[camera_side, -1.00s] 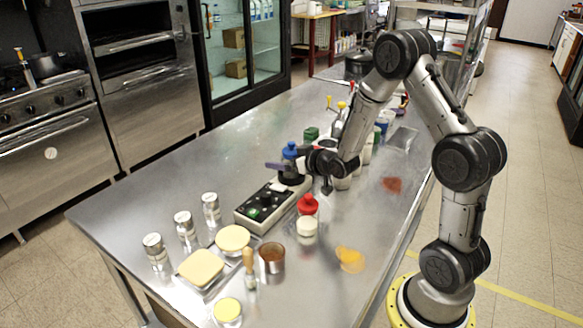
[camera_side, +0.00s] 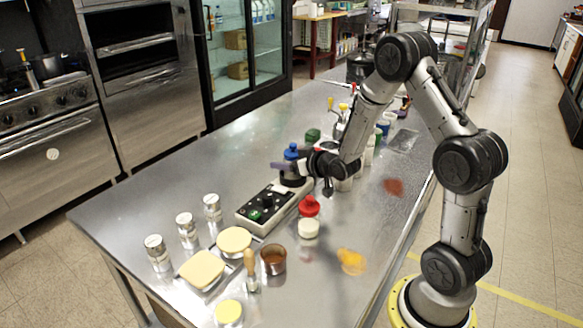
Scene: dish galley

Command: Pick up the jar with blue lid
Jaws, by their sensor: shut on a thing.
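The jar with the blue lid (camera_side: 291,152) stands upright at the far end of a grey control box, with a dark body below the lid. My gripper (camera_side: 290,166) reaches in from the right at the height of the jar's upper body, just under the lid. Its jaws are shut on the jar. The fingers and the wrist hide part of the jar's side. I cannot tell whether the jar's base touches the box or the table.
The control box (camera_side: 262,209) has knobs and a green button. A red-capped bottle (camera_side: 309,207) and a white-lidded jar (camera_side: 308,229) stand in front. Several shakers and yellow-lidded containers stand near the left end. Bottles crowd behind my wrist. The table's left back area is clear.

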